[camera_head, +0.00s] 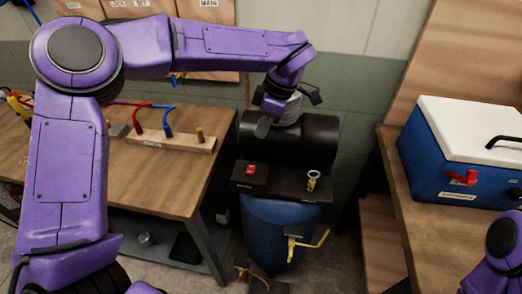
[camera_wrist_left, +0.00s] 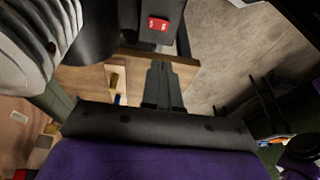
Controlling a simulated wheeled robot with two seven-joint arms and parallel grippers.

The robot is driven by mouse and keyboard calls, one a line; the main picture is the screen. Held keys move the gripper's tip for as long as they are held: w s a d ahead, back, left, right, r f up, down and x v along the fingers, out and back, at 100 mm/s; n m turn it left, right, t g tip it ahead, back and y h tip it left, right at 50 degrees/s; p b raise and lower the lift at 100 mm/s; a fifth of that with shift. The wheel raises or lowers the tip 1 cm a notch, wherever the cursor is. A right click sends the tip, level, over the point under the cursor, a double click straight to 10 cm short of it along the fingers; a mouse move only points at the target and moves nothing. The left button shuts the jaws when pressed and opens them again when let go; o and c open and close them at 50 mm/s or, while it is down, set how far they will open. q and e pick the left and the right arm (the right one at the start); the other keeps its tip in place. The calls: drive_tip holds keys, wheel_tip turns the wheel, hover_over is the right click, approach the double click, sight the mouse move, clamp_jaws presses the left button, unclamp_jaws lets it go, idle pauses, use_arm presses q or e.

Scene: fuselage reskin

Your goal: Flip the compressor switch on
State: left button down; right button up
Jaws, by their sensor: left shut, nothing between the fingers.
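The compressor has a blue tank (camera_head: 275,232) and a black cylindrical motor housing (camera_head: 300,142), and stands on the floor between two benches. Its red rocker switch (camera_head: 250,169) sits on a black box at the front left of its top. The switch also shows at the top of the left wrist view (camera_wrist_left: 158,24). My left gripper (camera_head: 263,128) is shut and empty, above and behind the switch in the head view. Its closed fingertips also show in the left wrist view (camera_wrist_left: 158,66), apart from the switch. My right gripper is out of view.
A wooden bench (camera_head: 160,190) on the left carries a board with red and blue hoses. A blue box with a white lid (camera_head: 470,130) stands on the right bench. A ring gauge (camera_head: 313,176) and a yellow lever (camera_head: 312,241) project from the compressor.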

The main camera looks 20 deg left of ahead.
sight(250, 172)
use_arm(q)
drive_tip(key=x, duration=0.4)
drive_tip(key=p+x, duration=0.1)
drive_tip(key=x, duration=0.3)
drive_tip(key=d+p+x, duration=0.1)
drive_tip(key=x, duration=0.3)
drive_tip(key=shift+s+f, duration=0.25)
drive_tip(key=shift+f, duration=0.6)
